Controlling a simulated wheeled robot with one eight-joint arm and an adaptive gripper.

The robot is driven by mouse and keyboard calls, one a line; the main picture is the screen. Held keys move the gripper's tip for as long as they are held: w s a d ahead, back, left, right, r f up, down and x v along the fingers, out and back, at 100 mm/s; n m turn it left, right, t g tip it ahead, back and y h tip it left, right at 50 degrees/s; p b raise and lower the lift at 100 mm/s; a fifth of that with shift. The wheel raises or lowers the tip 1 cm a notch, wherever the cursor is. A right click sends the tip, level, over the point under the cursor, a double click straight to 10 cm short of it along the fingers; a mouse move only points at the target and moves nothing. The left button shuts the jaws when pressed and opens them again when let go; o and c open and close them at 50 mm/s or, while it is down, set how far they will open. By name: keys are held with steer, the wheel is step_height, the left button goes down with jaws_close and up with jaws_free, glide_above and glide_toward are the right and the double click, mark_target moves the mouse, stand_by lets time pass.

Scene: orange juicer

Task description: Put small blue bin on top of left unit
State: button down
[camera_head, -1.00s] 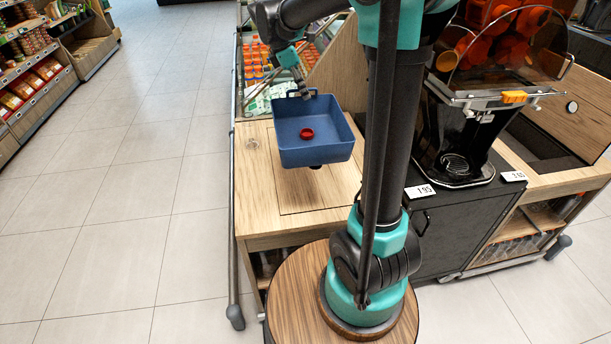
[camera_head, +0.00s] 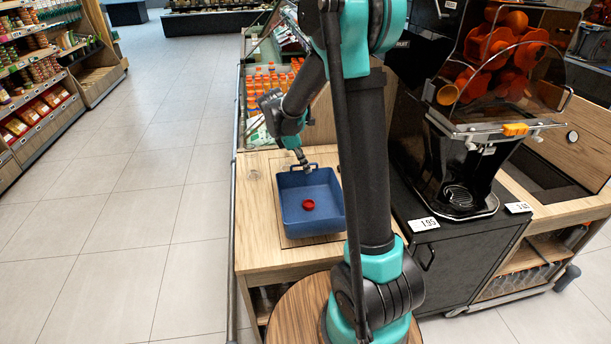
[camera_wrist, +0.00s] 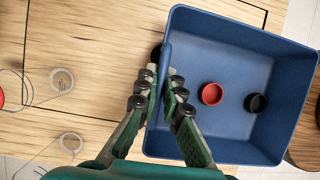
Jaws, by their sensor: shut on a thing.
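The small blue bin (camera_head: 325,222) is an open-topped box with a raised handle at its far edge. It is level over the wooden top of the left unit (camera_head: 258,225); I cannot tell whether it rests on it or hangs just above. My gripper (camera_head: 302,162) is shut on the handle side of the bin. In the wrist view my gripper (camera_wrist: 160,78) has one finger on each side of the bin's edge (camera_wrist: 165,65). A red round cap (camera_wrist: 211,94) and a black round cap (camera_wrist: 256,102) lie inside the bin. The bin hides part of the top.
An orange juicer (camera_head: 480,110) stands on the black unit to the right, with price tags (camera_head: 423,224) in front. A display of orange bottles (camera_head: 270,80) is behind the left unit. A round wooden top (camera_head: 298,318) is in front. The floor on the left is clear.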

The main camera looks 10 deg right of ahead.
mark_target(303, 171)
steer(key=shift+f, duration=2.05)
steer(key=c, duration=1.7)
jaws_free()
